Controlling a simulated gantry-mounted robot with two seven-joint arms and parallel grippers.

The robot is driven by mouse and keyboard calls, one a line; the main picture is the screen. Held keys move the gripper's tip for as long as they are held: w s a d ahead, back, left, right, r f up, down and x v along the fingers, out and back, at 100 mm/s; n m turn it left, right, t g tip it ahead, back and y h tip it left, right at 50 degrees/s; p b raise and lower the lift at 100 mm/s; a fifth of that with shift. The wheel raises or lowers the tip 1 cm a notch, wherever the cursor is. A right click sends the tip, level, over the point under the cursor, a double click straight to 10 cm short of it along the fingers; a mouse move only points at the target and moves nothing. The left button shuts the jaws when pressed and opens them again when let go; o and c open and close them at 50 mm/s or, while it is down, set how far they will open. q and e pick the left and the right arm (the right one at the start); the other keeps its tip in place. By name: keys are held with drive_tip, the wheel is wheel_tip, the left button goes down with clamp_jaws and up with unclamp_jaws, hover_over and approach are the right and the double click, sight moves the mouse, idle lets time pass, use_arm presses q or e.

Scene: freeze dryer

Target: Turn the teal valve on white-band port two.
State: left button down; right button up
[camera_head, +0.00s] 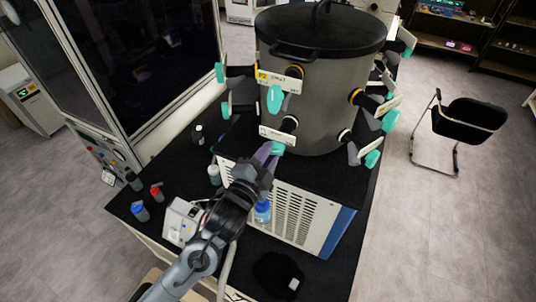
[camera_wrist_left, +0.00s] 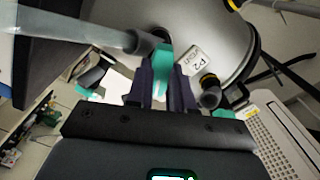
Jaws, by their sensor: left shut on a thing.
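The steel drum (camera_head: 325,85) of the freeze dryer has several ports with teal valve handles around it. My left gripper (camera_head: 267,154) is at the lower front port and shut on its teal valve (camera_head: 278,148). In the wrist view, the teal valve (camera_wrist_left: 160,66) stands between the two dark fingers (camera_wrist_left: 163,92). A white label (camera_wrist_left: 196,60) beside it seems to read P2. In the head view this port's white label (camera_head: 279,135) is just above the gripper. The fingers partly hide the handle. My right gripper is not in view.
Another teal valve (camera_head: 275,98) hangs just above, by a yellow-marked label (camera_head: 278,82). More valves (camera_head: 372,158) stand to the right. Bottles (camera_head: 214,174) and a small white device (camera_head: 181,222) stand on the black bench. A white vented unit (camera_head: 305,215) is below the drum.

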use_arm(q)
drive_tip(key=c, duration=1)
unclamp_jaws()
drive_tip(key=shift+s+a, duration=0.15)
drive_tip(key=shift+s, duration=0.2)
drive_tip(key=b+v, duration=0.4)
drive_tip(key=v, duration=0.6)
